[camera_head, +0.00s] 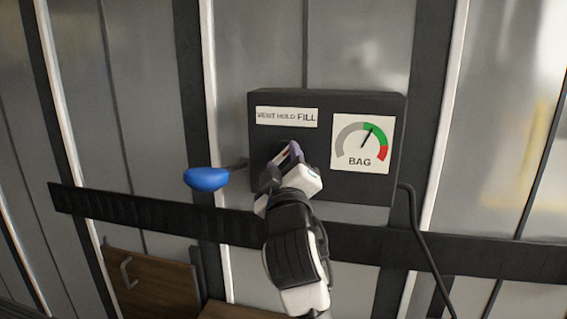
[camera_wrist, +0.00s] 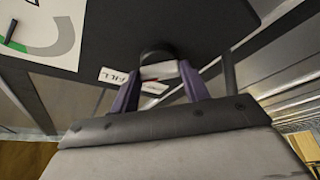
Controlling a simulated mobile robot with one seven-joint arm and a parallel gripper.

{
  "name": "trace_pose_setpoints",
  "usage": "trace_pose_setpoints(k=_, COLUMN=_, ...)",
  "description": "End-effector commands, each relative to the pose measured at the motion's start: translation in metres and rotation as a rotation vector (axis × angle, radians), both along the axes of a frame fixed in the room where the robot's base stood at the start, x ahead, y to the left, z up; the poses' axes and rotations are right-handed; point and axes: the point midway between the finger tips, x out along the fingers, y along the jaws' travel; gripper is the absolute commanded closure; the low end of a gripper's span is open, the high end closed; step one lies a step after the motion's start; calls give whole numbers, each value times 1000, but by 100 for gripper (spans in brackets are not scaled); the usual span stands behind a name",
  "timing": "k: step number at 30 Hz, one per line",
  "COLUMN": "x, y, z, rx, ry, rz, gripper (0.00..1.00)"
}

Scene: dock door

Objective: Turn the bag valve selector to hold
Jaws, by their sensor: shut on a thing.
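The dark valve box (camera_head: 330,103) is mounted on the wall. My gripper (camera_head: 290,153) is at the box front, below the label, and hides the selector in the head view. In the wrist view, my gripper's purple fingers (camera_wrist: 160,80) are closed on the selector knob (camera_wrist: 157,56), a dark round piece with a pale face. Part of the label (camera_wrist: 113,77) shows beside the fingers. Which position the selector points to cannot be told.
The BAG gauge (camera_head: 362,144) has its needle in the green. A blue handle (camera_head: 207,179) on a thin rod sticks out left of the box. A dark rail (camera_head: 130,208) crosses the wall below, and a black cable (camera_head: 430,250) hangs at the right.

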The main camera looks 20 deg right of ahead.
Motion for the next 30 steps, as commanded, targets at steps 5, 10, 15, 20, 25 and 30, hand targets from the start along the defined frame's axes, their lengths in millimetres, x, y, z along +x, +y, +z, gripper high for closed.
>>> trace_pose_setpoints(k=5, x=-1, y=-2, z=1, rx=-111, ry=75, rz=-1, gripper=77)
trace_pose_setpoints(k=10, x=-1, y=-2, z=3, rx=-239, ry=161, rz=-2, gripper=77)
trace_pose_setpoints(k=15, x=-2, y=-2, z=4, rx=-363, ry=245, rz=-1, gripper=77)
trace_pose_setpoints(k=20, x=-2, y=-3, z=5, rx=-465, ry=314, rz=-1, gripper=77)
trace_pose_setpoints(k=25, x=-2, y=-2, z=6, rx=-548, ry=370, rz=-2, gripper=77)
trace_pose_setpoints(k=30, x=-2, y=-2, z=6, rx=-602, ry=407, rz=-1, gripper=77)
